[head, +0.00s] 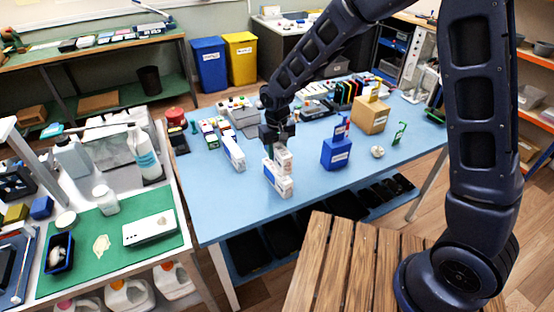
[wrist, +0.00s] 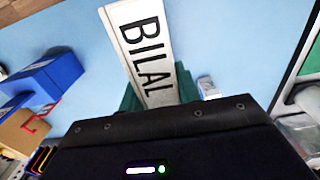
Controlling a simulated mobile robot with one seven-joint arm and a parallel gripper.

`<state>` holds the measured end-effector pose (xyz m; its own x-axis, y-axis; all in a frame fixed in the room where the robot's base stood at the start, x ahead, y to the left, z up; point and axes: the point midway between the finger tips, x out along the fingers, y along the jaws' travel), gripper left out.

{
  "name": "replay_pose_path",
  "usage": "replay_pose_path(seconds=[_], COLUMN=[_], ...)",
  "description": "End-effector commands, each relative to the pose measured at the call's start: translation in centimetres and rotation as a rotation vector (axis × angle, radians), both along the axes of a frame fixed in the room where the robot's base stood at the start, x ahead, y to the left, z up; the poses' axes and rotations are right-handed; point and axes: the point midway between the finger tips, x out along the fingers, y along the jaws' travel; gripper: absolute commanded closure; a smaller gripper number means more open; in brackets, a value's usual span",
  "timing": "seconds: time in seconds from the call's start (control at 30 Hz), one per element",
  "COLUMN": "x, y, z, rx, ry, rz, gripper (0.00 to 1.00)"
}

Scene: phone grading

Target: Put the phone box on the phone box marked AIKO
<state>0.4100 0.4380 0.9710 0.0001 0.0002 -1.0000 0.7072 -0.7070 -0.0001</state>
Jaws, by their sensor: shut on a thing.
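My gripper (head: 276,143) is over the blue table and is shut on a white phone box (head: 283,160). In the wrist view the held phone box (wrist: 143,40) is marked BILAL, between green fingers. In the head view it is right above or behind another white phone box with blue ends (head: 278,182); I cannot tell whether they touch. A third white and blue phone box (head: 234,153) stands to the left. I cannot read the names on these two boxes, so I cannot tell which is marked AIKO.
A blue box holder (head: 336,153) stands to the right, with a cardboard box (head: 370,115) behind it. Several small items lie at the table's back. The blue table's (head: 225,205) front left is clear. A side bench with a green mat (head: 85,262) is at the left.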

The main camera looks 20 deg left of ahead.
Motion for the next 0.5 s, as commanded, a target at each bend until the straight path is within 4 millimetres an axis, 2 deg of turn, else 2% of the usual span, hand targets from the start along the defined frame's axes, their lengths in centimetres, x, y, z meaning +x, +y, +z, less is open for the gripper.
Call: replay_pose_path(seconds=[0.3, 0.5], x=[0.0, 0.0], y=[0.0, 0.0], z=[-3.7, -4.0], rx=[-0.001, 0.001], ry=[0.000, -0.001], rz=[0.000, -0.001], gripper=[0.98, 0.98])
